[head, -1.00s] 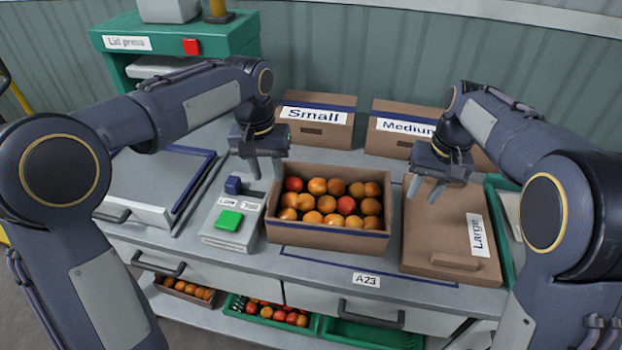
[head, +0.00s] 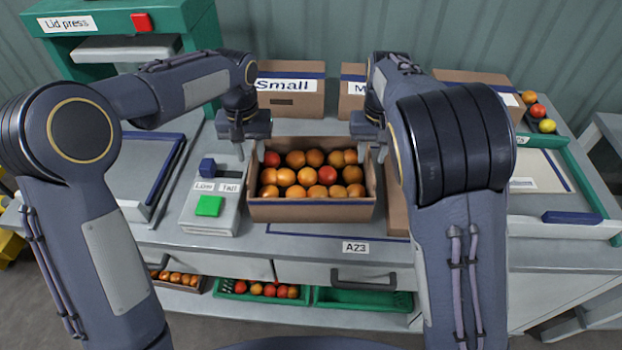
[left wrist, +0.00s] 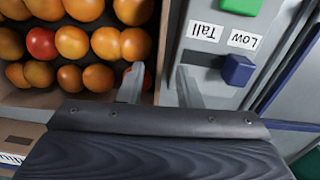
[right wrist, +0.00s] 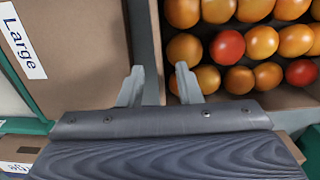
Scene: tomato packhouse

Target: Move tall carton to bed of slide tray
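The tall carton (head: 312,212) is an open brown box full of red and orange tomatoes, upright on the bench. My left gripper (head: 247,150) is open at its left wall, one finger on each side of the wall; this shows in the left wrist view (left wrist: 160,88). My right gripper (head: 370,152) is open at its right wall, and the right wrist view (right wrist: 158,88) shows the wall between the fingers. The slide tray (head: 150,162), grey with a blue edge, lies left of the carton, partly hidden by my left arm.
A control box with a green button (head: 209,206) and a blue knob (head: 207,167) on its Low side stands between tray and carton. Small (head: 290,103) and Medium (head: 352,103) cartons stand behind. The Large carton (right wrist: 85,45) is close on the right. The lid press (head: 110,50) is back left.

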